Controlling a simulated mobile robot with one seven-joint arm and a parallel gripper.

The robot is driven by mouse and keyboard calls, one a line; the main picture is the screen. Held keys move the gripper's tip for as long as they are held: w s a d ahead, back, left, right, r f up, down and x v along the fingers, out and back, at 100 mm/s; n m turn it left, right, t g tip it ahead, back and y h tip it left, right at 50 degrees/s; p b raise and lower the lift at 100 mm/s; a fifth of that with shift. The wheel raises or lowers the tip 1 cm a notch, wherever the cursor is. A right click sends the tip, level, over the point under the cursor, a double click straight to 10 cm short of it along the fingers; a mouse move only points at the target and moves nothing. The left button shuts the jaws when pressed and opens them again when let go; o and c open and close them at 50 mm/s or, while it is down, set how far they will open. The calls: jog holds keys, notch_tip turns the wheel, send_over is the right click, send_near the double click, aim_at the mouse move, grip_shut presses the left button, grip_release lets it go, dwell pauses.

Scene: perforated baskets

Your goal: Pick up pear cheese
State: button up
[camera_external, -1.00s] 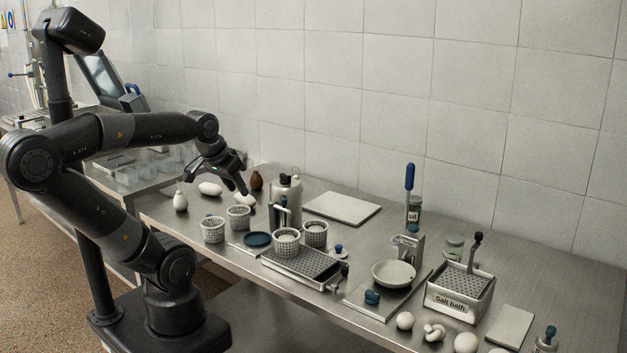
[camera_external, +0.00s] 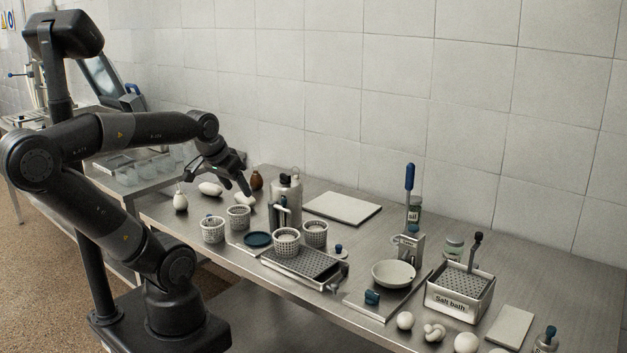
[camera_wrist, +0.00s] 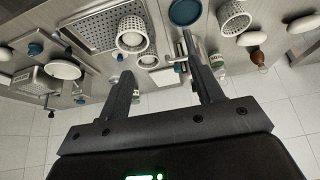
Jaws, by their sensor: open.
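A white pear-shaped cheese (camera_external: 180,202) with a narrow neck stands at the table's left end. A brown pear-shaped item (camera_external: 257,181) stands farther back; it also shows at the right of the wrist view (camera_wrist: 257,57). I cannot tell for certain which one is the pear cheese. My gripper (camera_external: 215,186) is open and empty over the left end of the table, between these two. Its spread fingers also show in the wrist view (camera_wrist: 161,87), with neither pear-shaped item between them.
White rounded cheeses (camera_external: 210,189) lie near the gripper. Perforated baskets (camera_external: 213,230), a dark blue lid (camera_external: 257,239) and a metal canister (camera_external: 287,197) stand to the right. A draining tray (camera_external: 305,266) and salt bath (camera_external: 460,292) are farther right. The tiled wall (camera_external: 350,100) rises behind.

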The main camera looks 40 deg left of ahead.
notch_tip(320, 180, up, 5)
jog(key=w+a+n+t+h, duration=0.1)
jog(key=w+a+n+h, duration=0.4)
jog(key=a+n, duration=0.5)
jog(key=w+a+n+t+h, duration=0.1)
jog(key=w+a+n+h, duration=0.1)
jog(key=w+a+n, duration=0.7)
jog(key=s+a+n+t+y, duration=0.1)
jog(key=s+a+n+t, duration=0.3)
jog(key=a, duration=0.6)
jog(key=s+a+f+n+t+y, duration=0.1)
jog(key=s+a+n+t+y, duration=0.2)
jog(key=a+n, duration=0.5)
jog(key=s+a+n+t, duration=0.3)
jog(key=s+a, duration=0.2)
jog(key=a, duration=0.7)
send_near(180, 195)
jog(key=shift+w+a+r, duration=0.45)
jog(key=shift+r, duration=0.15)
jog(key=shift+w+a+r, duration=0.4)
jog(key=shift+w+r, duration=0.05)
jog(key=shift+r, duration=0.2)
jog(key=shift+w+f, duration=0.15)
jog(key=w+d, duration=0.1)
jog(key=w, duration=0.5)
jog(key=w+d, duration=0.1)
jog(key=w, duration=0.3)
jog(key=shift+w+d, duration=0.15)
jog(key=shift+d, duration=0.15)
grip_shut()
